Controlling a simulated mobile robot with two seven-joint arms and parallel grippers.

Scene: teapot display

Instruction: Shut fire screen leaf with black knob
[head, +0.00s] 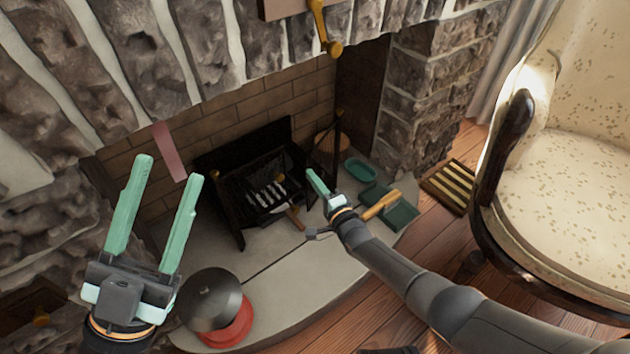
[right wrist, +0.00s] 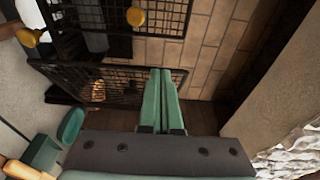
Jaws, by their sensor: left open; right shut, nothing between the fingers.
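The fire screen shows as black mesh panels in the right wrist view: an upper panel (right wrist: 85,14) and a lower leaf (right wrist: 112,88). Two gold knobs (right wrist: 28,37) (right wrist: 135,16) are near the upper panel. I cannot make out a black knob. In the head view a dark mesh panel (head: 236,200) stands around the grate in the fireplace. My right gripper (head: 318,183) is shut and empty, in front of the hearth opening; in the right wrist view its fingertips (right wrist: 163,72) overlap the lower leaf, contact unclear. My left gripper (head: 172,165) is open and empty at the left.
A dark dome (head: 210,298) on a red base (head: 232,330) stands on the stone hearth (head: 310,275). Green trays (head: 360,168) (head: 398,214) and a wooden handle (head: 381,204) lie near my right gripper. An armchair (head: 570,200) stands at the right. A brass hook (head: 325,30) hangs above.

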